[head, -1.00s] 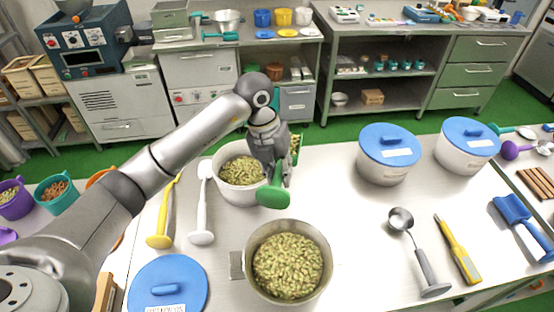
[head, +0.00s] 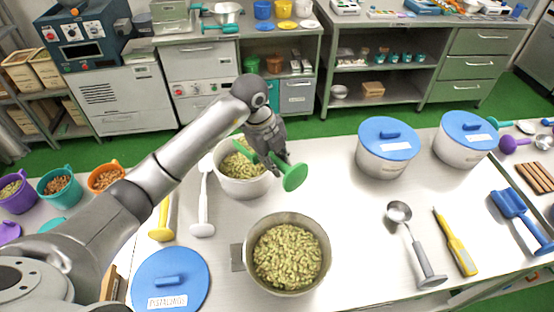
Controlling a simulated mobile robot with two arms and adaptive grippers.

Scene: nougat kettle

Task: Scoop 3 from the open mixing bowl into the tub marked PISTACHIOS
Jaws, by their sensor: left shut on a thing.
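A metal mixing bowl (head: 322,235) stands open on the white table at the lower middle, holding green pistachios (head: 287,258). Behind it stands an open white tub (head: 245,189), also holding pistachios (head: 240,165). A blue lid (head: 190,265) with a label that seems to read PISTACHIOS lies at the lower left. My left gripper (head: 274,154) is shut on a green scoop (head: 294,177) over the right side of the tub. The round handle end points toward the mixing bowl. The scoop's head is mostly hidden, so its load cannot be told. My right gripper is out of view.
Two blue-lidded tubs (head: 388,160) (head: 463,152) stand at the right rear. A grey ladle (head: 417,250), a yellow tool (head: 456,243) and a blue scoop (head: 515,213) lie at right. White (head: 203,200) and yellow (head: 162,220) utensils lie left of the tub. Table between bowl and ladle is clear.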

